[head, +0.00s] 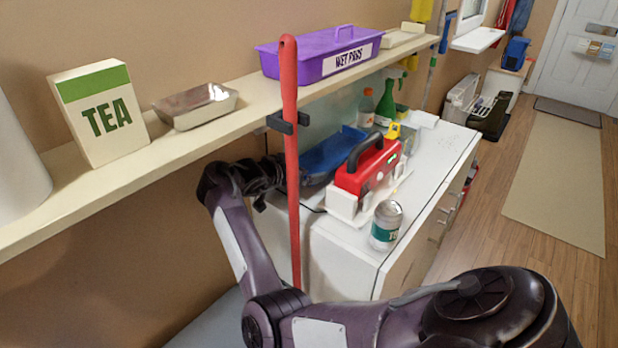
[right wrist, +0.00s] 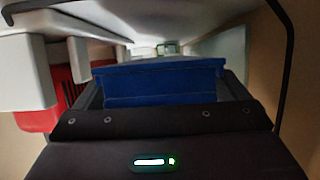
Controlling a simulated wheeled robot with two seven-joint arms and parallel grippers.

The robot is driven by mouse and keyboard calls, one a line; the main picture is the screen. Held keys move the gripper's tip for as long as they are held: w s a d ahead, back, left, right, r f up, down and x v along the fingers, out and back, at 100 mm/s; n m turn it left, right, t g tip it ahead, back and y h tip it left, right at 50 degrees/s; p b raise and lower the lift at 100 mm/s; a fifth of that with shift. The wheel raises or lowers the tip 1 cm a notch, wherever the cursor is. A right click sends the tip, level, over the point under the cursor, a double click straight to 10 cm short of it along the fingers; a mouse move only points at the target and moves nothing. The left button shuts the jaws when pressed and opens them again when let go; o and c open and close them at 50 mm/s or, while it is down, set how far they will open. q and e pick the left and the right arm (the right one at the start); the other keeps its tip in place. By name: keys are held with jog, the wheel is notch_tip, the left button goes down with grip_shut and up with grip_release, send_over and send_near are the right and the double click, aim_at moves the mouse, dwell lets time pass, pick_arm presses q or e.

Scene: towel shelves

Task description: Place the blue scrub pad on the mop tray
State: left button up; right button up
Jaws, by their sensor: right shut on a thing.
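My right gripper (head: 272,172) reaches in behind the red pole in the head view, low under the long shelf. It is shut on the blue scrub pad (right wrist: 160,88), which spans between the fingers in the right wrist view. In the head view a blue shape (head: 335,150) with a darker grey-blue lower edge lies just beyond the gripper, at the back of the white counter. I cannot tell how much of it is pad and how much a tray under it. No mop tray can be made out for sure. My left gripper is out of view.
The red pole (head: 289,120) stands upright in a black clip on the shelf (head: 180,150). A purple bin (head: 320,52) sits on the shelf.

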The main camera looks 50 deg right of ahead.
jog(key=shift+d+f, duration=0.1)
jog(key=shift+f, duration=2.2)
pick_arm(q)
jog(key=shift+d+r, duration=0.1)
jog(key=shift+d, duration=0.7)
pick_arm(e)
jog(key=shift+f, duration=0.15)
jog(key=o, duration=0.7)
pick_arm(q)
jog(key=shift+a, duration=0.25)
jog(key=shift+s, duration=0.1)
